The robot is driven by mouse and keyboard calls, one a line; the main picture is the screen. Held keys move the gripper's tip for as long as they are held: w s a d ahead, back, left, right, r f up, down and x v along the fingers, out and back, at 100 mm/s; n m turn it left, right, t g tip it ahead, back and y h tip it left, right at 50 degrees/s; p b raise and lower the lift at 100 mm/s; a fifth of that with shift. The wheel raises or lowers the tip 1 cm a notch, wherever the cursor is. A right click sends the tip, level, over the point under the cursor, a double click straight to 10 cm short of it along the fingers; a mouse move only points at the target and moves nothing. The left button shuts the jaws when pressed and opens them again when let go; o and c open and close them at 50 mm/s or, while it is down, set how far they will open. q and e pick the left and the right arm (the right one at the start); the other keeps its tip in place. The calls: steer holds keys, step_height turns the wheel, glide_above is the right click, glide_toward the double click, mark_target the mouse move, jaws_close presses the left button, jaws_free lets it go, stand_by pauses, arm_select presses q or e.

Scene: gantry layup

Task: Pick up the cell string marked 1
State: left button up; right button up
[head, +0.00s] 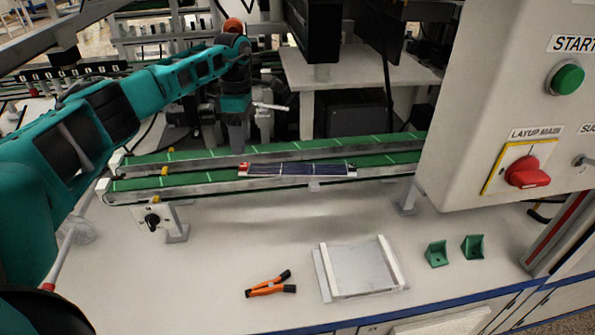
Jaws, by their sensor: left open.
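A dark blue cell string (300,169) with thin white lines lies lengthwise along the front green conveyor belt (200,180). My left arm reaches in from the left, and my left gripper (238,147) points down just behind the string's left end. The gripper is open, and I see nothing held in it. Its fingertips are small in the picture, and I cannot tell their exact height over the belts. My right gripper is not in view.
Orange-handled pliers (268,287), a pale tray (388,262) and two green brackets (437,254) (473,247) lie on the white bench. A control box (480,120) with a green button and red switch blocks the right side.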

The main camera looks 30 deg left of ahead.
mark_target(246, 165)
arm_select(q)
steer(key=f, duration=0.4)
steer(key=f+b, duration=0.1)
steer(key=f, duration=0.1)
steer(key=shift+s+d+f, duration=0.2)
steer(key=shift+d, duration=0.2)
steer(key=shift+c, duration=0.2)
steer(key=shift+r, duration=0.1)
steer(key=c, duration=0.7)
steer(key=shift+r, duration=0.1)
